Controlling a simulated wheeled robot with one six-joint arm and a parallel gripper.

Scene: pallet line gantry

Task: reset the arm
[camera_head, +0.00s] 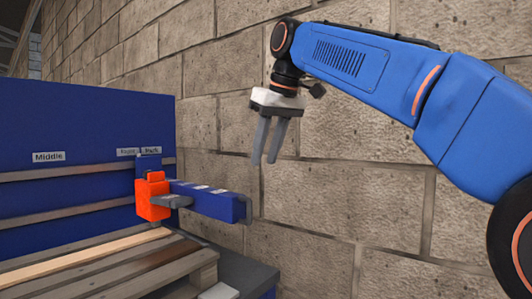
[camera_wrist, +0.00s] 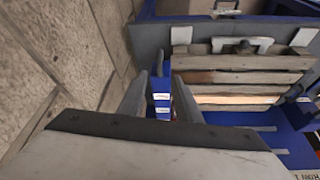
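My arm, blue with black and orange joints, reaches in from the right in the head view, against the block wall. My gripper (camera_head: 265,160) hangs from its end with both grey fingers pointing down. A gap shows between the fingers, and nothing is held. In the wrist view my gripper (camera_wrist: 160,76) also shows its two fingers apart, with a blue bar with white labels (camera_wrist: 161,97) visible beyond the gap. In the head view the gripper is above and to the right of this blue bar (camera_head: 205,200), apart from it.
An orange block (camera_head: 153,197) sits at the bar's left end. A wooden pallet (camera_head: 90,265) lies at lower left before a blue panel (camera_head: 80,125) with a "Middle" label. The block wall (camera_head: 340,180) stands behind my gripper. Slats also show in the wrist view (camera_wrist: 240,77).

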